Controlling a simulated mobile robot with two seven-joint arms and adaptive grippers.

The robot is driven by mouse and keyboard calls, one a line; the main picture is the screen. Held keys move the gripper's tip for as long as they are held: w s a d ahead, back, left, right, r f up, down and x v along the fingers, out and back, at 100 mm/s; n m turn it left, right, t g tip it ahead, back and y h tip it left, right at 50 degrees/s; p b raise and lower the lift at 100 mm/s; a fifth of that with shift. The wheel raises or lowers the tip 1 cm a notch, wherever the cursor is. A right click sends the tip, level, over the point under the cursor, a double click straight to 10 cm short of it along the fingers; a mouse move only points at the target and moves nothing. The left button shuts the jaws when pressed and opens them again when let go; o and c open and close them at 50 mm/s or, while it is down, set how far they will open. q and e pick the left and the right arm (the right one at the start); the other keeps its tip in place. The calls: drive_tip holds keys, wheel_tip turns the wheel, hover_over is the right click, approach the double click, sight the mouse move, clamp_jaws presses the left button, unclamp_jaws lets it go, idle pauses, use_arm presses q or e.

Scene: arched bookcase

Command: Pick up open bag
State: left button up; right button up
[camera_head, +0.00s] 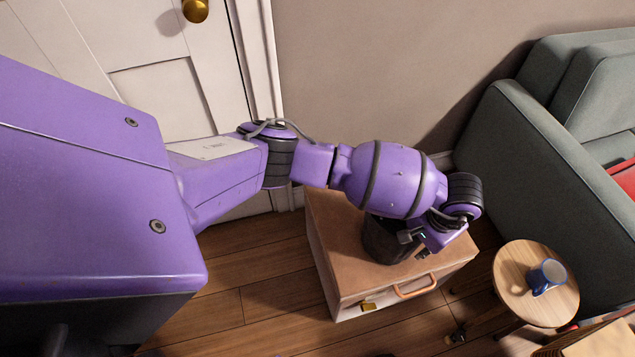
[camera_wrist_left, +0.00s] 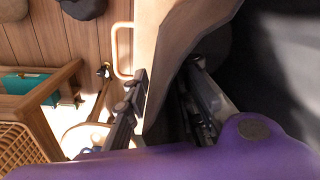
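A dark, rounded bag-like object (camera_head: 385,240) stands on top of a tan trunk (camera_head: 335,240) in the head view; it looks like the open bag. My arm covers its top, so its opening is hidden. My left gripper (camera_head: 424,248) is at the bag's right side, low over the trunk top. In the left wrist view the two fingers of my left gripper (camera_wrist_left: 165,100) stand apart. Dark material, likely the bag (camera_wrist_left: 275,65), fills the right side, close to the right finger. I cannot tell whether either finger touches it. My right gripper is not in view.
A round side table (camera_head: 515,300) with a blue mug (camera_head: 546,277) stands to the right. A grey-green sofa (camera_head: 530,150) is behind it. A white door (camera_head: 155,100) is at the left.

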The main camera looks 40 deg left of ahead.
use_arm(q)
drive_tip(key=shift+w+r, duration=0.1)
clamp_jaws()
drive_tip(key=shift+r, duration=0.1)
